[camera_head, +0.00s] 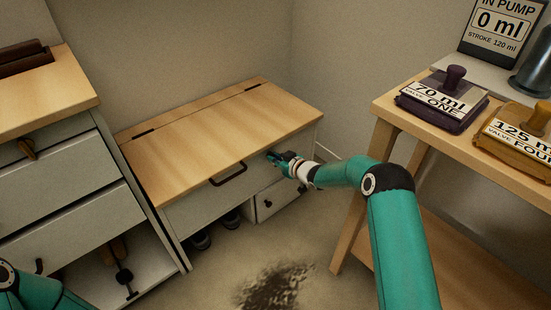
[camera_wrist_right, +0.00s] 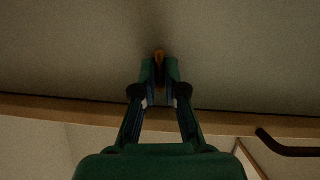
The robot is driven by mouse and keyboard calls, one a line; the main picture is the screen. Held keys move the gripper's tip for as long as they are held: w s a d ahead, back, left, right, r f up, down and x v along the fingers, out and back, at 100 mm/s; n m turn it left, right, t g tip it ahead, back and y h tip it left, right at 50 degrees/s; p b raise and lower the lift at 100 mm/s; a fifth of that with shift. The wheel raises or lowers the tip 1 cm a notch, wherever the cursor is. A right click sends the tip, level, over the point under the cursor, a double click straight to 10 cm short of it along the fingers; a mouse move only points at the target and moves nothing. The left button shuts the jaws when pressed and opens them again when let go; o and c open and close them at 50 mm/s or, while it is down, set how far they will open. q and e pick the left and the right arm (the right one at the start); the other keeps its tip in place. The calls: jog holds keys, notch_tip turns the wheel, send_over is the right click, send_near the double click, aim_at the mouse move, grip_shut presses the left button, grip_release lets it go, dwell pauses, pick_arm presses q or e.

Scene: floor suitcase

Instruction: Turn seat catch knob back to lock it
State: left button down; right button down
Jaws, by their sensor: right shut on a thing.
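The seat is a low bench with a wooden lid (camera_head: 222,117) and a grey front panel (camera_head: 190,207). My right gripper (camera_head: 271,157) is at the upper right of that front panel, just under the lid's front edge. It also shows in the right wrist view (camera_wrist_right: 160,70), its fingers close together on the small brown catch knob (camera_wrist_right: 159,54). Only the knob's end shows between the fingertips, so its turn angle is hard to tell. The lid lies down flat. My left gripper is out of view; only part of my left arm shows at the lower left.
A dark bar handle (camera_head: 229,174) is on the seat's front, left of my right gripper. A small drawer (camera_head: 277,196) and shoes (camera_head: 200,240) are below. A cabinet (camera_head: 65,190) stands left, a wooden table (camera_head: 388,106) right. The floor bears a dark stain (camera_head: 270,288).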

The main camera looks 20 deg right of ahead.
jog(key=c, duration=1.4)
grip_release()
jog(key=shift+s+f, duration=0.1)
jog(key=shift+f, duration=0.15)
jog(key=shift+c, duration=0.2)
jog(key=shift+o, duration=1)
jog(key=shift+r, duration=0.15)
